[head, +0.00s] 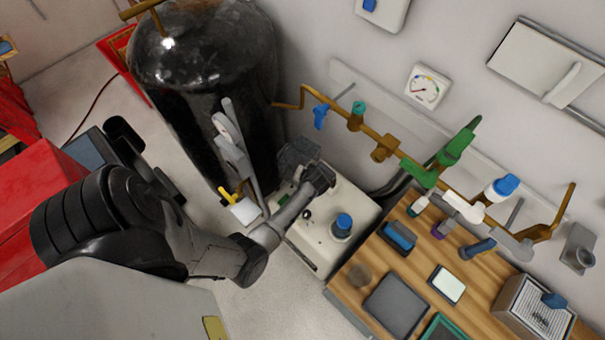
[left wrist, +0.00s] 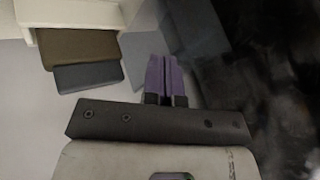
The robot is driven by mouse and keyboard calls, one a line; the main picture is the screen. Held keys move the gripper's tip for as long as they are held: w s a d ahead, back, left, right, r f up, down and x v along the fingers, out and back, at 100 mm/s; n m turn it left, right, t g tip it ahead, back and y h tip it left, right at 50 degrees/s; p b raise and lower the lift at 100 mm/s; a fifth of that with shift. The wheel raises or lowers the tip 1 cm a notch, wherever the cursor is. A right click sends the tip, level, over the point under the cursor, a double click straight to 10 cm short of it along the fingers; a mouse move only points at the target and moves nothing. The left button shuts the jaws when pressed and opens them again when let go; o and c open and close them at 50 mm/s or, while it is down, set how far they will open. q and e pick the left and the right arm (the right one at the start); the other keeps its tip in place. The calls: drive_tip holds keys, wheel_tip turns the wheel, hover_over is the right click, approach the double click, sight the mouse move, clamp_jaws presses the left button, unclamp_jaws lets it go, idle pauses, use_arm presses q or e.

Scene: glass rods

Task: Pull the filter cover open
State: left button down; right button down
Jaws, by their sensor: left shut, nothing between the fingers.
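I cannot tell for certain which part is the filter cover. A white boxy unit (head: 325,225) with a blue knob (head: 342,224) stands on the floor beside the wooden bench. My left gripper (head: 298,157) is over the far-left side of this unit, its fingertips hard to make out in the head view. In the left wrist view its purple fingers (left wrist: 166,78) are together with nothing between them. A cream edge (left wrist: 75,13) with a brown block (left wrist: 78,48) and a dark grey block (left wrist: 88,77) lies left of the fingers, apart from them. My right gripper is not in view.
A large black tank (head: 205,75) stands behind the gripper. Brass piping (head: 384,141) with coloured valves runs along the wall. The wooden bench (head: 350,278) holds a grey pad, a white device and a ribbed metal box (head: 532,310). Grey floor is clear in front of the unit.

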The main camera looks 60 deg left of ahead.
use_arm(q)
drive_tip(key=shift+a, duration=0.1)
idle(0.4)
drive_tip(key=w+d+f+p+v, duration=0.1)
drive_tip(key=d+p+v, duration=0.1)
drive_tip(key=p+v, duration=0.6)
drive_tip(key=shift+d+v, duration=0.25)
drive_tip(key=shift+v, duration=1.6)
drive_tip(key=shift+f, duration=0.15)
